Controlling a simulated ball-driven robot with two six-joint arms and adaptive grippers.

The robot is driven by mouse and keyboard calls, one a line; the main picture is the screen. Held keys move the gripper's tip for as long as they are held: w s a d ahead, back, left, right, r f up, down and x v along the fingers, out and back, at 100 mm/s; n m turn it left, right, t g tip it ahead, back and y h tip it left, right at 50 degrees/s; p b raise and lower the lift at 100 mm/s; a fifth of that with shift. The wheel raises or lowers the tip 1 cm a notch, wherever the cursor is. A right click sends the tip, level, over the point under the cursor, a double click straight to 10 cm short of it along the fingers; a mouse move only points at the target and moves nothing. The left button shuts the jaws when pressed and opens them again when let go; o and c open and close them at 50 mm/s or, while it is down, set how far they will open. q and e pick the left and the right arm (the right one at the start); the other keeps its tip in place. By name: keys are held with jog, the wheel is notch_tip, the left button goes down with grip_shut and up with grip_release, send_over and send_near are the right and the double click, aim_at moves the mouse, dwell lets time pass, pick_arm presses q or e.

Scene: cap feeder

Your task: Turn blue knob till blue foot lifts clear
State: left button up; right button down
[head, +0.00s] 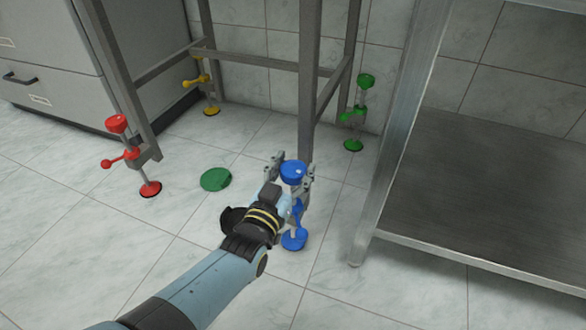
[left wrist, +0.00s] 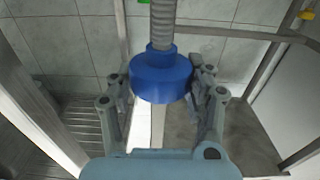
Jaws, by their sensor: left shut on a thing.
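The blue knob (head: 293,171) tops the blue levelling leg at the front corner of the metal frame. The blue foot (head: 294,241) is at the floor below it; I cannot tell whether a gap lies under it. A blue clamp lever (head: 298,212) sits between them, partly hidden by my arm. My left gripper (head: 291,166) is shut on the blue knob, one finger on each side. In the left wrist view the knob (left wrist: 160,78) shows between the fingers, with a grey threaded rod (left wrist: 162,22) joined to it. My right gripper is not in view.
Red (head: 150,189), yellow (head: 211,110) and green (head: 353,145) feet stand at other legs. A green disc (head: 216,180) lies on the tiles. A metal shelf (head: 480,190) stands close at the right, a drawer cabinet (head: 60,60) back left. The front floor is clear.

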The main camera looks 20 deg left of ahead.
pick_arm(q)
jog(key=shift+f, duration=0.1)
jog(key=o, duration=1.2)
jog(key=s, duration=1.2)
jog(key=shift+a, duration=0.35)
jog(key=shift+c, duration=0.2)
